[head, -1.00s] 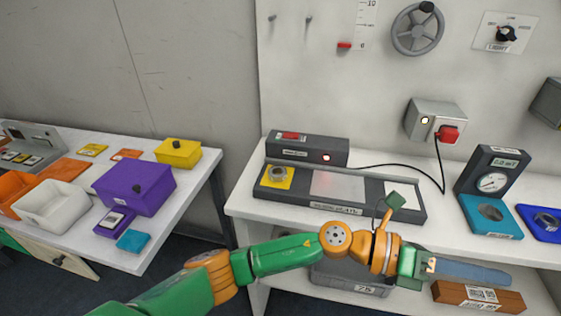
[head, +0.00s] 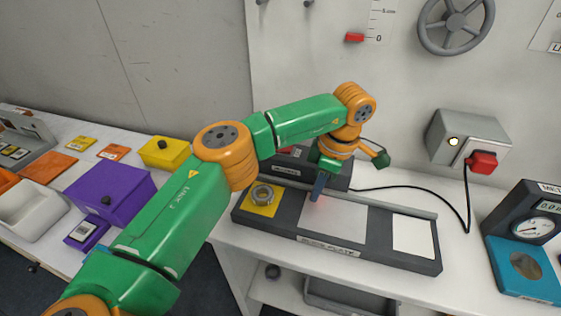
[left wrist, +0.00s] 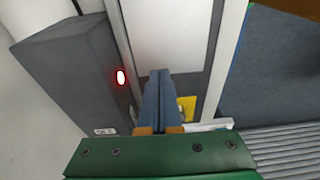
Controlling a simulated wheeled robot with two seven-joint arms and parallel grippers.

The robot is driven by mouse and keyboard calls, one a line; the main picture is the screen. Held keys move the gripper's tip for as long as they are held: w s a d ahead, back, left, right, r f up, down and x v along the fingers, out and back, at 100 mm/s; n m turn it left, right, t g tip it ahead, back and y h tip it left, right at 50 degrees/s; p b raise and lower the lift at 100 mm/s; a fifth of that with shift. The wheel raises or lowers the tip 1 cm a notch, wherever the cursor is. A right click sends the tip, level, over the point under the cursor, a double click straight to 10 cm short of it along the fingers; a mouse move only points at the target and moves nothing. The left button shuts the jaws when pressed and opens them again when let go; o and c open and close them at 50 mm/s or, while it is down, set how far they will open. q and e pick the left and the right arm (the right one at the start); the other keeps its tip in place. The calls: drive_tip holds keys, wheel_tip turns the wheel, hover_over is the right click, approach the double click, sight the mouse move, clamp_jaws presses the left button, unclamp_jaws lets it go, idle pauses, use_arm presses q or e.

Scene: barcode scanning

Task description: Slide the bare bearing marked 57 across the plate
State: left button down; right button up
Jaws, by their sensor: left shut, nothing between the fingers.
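A bare metal ring bearing (head: 262,194) lies on the yellow square (head: 257,208) at the left end of the dark slide plate (head: 410,259). I cannot read any number on it. My left gripper (head: 317,195) is shut and empty, its blue fingers pointing down just right of the yellow square, near the left edge of the plate's light grey panel (head: 340,222). In the left wrist view the shut fingers (left wrist: 158,78) hang over the plate, and a bit of the yellow square (left wrist: 188,108) shows beside them. The bearing is hidden there. My right gripper is out of view.
A scanner box with a lit red light (left wrist: 121,77) stands behind the plate, partly covered by my arm. A white panel (head: 413,237) marks the plate's right end. A cable runs behind it to a wall box (head: 467,137). A dial gauge (head: 532,228) stands further right.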

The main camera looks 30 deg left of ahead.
sight(258, 193)
use_arm(q)
drive_tip(key=shift+w+a+r, duration=0.1)
drive_tip(key=shift+w+a, duration=0.1)
drive_tip(key=shift+a, duration=0.05)
drive_tip(key=s+a+p, duration=0.1)
drive_tip(key=a, duration=0.1)
drive_tip(key=s+a+r+p, duration=0.1)
drive_tip(key=s+a, duration=0.1)
drive_tip(key=shift+s+a+r, duration=0.2)
drive_tip(key=shift+s, duration=0.1)
drive_tip(key=a+p, duration=0.1)
drive_tip(key=a, duration=0.1)
drive_tip(key=a+p, duration=0.1)
drive_tip(key=a, duration=0.3)
drive_tip(key=shift+s+a+f+p, duration=0.25)
drive_tip(key=shift+s+a+p, duration=0.05)
drive_tip(key=shift+s+p, duration=0.1)
drive_tip(key=shift+s+a+f+p, duration=0.1)
drive_tip(key=shift+a+f+p, duration=0.1)
drive_tip(key=shift+p, duration=0.35)
drive_tip(key=shift+f+b, duration=0.35)
drive_tip(key=shift+f, duration=0.25)
drive_tip(key=shift+s+d+f, duration=0.1)
drive_tip(key=shift+s+f, duration=0.05)
drive_tip(key=shift+s+d, duration=0.1)
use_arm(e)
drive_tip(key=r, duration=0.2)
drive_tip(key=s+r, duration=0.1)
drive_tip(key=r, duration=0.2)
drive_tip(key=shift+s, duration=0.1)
